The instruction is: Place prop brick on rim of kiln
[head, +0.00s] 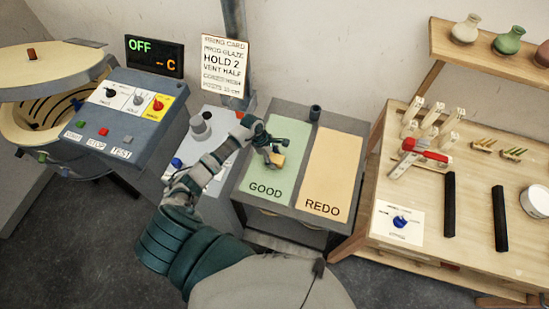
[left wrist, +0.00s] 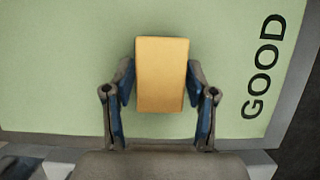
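The prop brick (head: 277,160) is a small tan block over the green GOOD mat. In the left wrist view the brick (left wrist: 162,75) sits between the blue-padded fingers of my left gripper (left wrist: 162,85), which meet its two sides. In the head view my left gripper (head: 272,148) is over the GOOD mat, its fingers at the brick. I cannot tell whether the brick touches the mat. The round kiln stands at the far left, with its pale rim (head: 14,112) partly showing under the tilted lid (head: 45,68). My right gripper is not in view.
A grey control box (head: 120,118) with switches and buttons stands between the kiln and the sorting table. The orange REDO mat (head: 332,170) and a small dark cup (head: 315,113) share that table. A wooden bench (head: 480,255) with posts and black bars is at right.

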